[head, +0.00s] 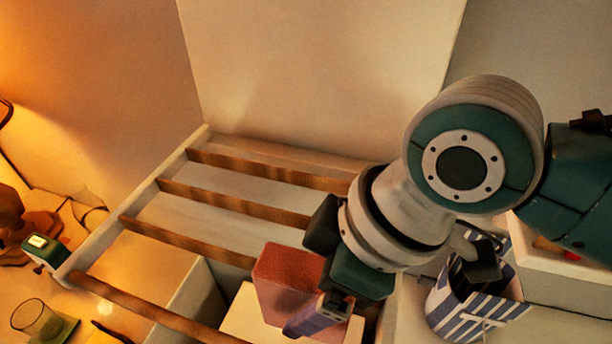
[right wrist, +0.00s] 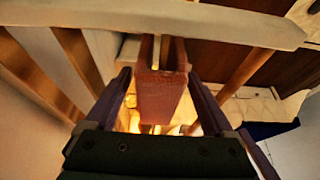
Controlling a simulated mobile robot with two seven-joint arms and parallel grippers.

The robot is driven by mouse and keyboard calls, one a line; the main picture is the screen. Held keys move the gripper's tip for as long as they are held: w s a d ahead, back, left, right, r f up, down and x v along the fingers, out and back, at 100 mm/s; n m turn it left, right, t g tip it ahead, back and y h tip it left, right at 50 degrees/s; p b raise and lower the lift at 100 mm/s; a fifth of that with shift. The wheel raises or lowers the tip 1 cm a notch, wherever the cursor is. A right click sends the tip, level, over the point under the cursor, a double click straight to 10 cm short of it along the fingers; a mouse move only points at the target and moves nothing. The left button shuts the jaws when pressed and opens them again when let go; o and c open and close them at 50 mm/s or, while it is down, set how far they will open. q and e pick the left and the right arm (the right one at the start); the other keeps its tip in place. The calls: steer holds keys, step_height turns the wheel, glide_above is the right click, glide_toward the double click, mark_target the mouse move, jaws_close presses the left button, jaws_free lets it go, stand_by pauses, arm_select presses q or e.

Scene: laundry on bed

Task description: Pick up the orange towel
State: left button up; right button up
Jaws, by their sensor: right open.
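The orange towel (head: 287,275) is a folded, reddish-orange block standing near the bottom middle of the head view, by the slatted wooden frame. My right gripper (head: 312,312) reaches down beside it from the right, with one finger in front of the towel's lower part. In the right wrist view the towel (right wrist: 160,95) lies in line with the gap between my open fingers (right wrist: 160,85), one finger on each side, with slim gaps showing. How deep it sits between them is unclear. My left gripper is out of view.
Wooden slats (head: 235,203) run across the frame left of the towel. A blue-and-white striped container (head: 470,305) stands right of my gripper. A glass (head: 38,318) and a small green device (head: 46,250) are at the far left. A wall closes off the back.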

steer(key=shift+x, duration=1.7)
steer(key=shift+w+a, duration=0.1)
steer(key=shift+c, duration=0.4)
jaws_close()
